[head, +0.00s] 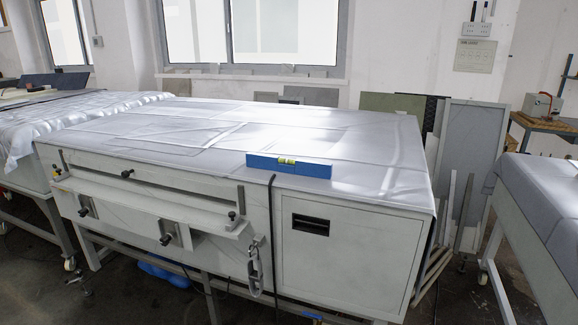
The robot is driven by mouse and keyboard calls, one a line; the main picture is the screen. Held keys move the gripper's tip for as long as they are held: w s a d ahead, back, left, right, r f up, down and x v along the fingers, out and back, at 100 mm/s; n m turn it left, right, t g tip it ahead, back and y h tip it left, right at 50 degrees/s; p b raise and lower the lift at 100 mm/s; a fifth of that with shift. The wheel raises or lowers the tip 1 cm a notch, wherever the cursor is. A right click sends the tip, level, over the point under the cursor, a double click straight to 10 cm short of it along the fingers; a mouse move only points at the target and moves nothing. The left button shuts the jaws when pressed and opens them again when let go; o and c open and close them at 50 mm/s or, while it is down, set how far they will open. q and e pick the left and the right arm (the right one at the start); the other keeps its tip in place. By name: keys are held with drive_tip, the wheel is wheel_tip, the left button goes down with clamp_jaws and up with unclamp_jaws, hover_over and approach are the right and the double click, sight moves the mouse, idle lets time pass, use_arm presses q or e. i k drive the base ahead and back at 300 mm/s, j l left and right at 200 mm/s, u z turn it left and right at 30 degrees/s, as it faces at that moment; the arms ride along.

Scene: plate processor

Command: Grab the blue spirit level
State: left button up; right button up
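The blue spirit level (308,170) lies near the front edge of the plate processor's covered top (375,150), right of the middle of the machine. It is a long blue bar with a yellow-green vial at its middle, and its long side runs roughly along the front edge. Nothing touches it from above. Neither of my grippers shows in the head view, so their state cannot be seen.
The machine's front has a shelf with black knobs (165,240) and a black recessed handle (310,225). A dark cable (271,220) hangs down the front near the level. Covered tables stand at left (60,120) and right (540,200). The top around the level is clear.

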sight(309, 168)
drive_tip(key=i+j+z, duration=0.2)
drive_tip(key=i+j, duration=0.2)
drive_tip(key=i+j+z, duration=0.15)
drive_tip(key=i+j, duration=0.25)
drive_tip(key=i+j+z, duration=0.2)
drive_tip(key=i+j, duration=0.15)
drive_tip(key=j, duration=0.3)
